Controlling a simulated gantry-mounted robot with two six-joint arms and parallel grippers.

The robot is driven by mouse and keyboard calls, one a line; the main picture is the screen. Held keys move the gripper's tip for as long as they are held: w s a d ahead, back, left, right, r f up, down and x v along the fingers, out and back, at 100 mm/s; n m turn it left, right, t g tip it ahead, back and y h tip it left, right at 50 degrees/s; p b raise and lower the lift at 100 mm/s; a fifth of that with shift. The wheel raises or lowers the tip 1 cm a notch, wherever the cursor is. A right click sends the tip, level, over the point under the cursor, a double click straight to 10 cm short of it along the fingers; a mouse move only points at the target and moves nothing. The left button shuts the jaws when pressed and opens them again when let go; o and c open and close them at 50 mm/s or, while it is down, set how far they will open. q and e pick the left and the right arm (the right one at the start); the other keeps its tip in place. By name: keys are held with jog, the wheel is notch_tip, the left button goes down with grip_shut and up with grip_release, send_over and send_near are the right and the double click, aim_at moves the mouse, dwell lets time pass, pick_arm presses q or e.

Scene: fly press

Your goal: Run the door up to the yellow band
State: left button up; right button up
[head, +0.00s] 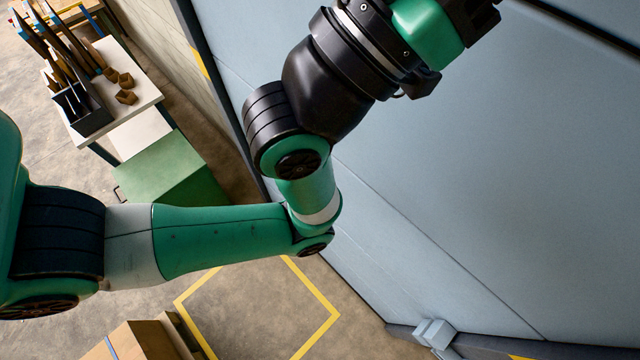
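A large pale blue-grey panel, apparently the door (480,190), fills the right side of the head view. Thin seams run diagonally across it. A small yellow mark (200,63) shows beside the dark upright at its left edge; I cannot tell if this is the yellow band. My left arm comes in from the left, bends near the middle and rises in front of the panel to the top edge. Its gripper is outside the picture, so its hold and any contact with the door are hidden. My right gripper is not in view.
A white table (125,75) with a dark bin (82,108) and brown blocks (126,97) stands upper left. A green box (172,172) is beside it. A yellow outline (330,312) marks bare floor below. A cardboard box (135,342) is lower left. A pale block (433,333) sits at the panel's foot.

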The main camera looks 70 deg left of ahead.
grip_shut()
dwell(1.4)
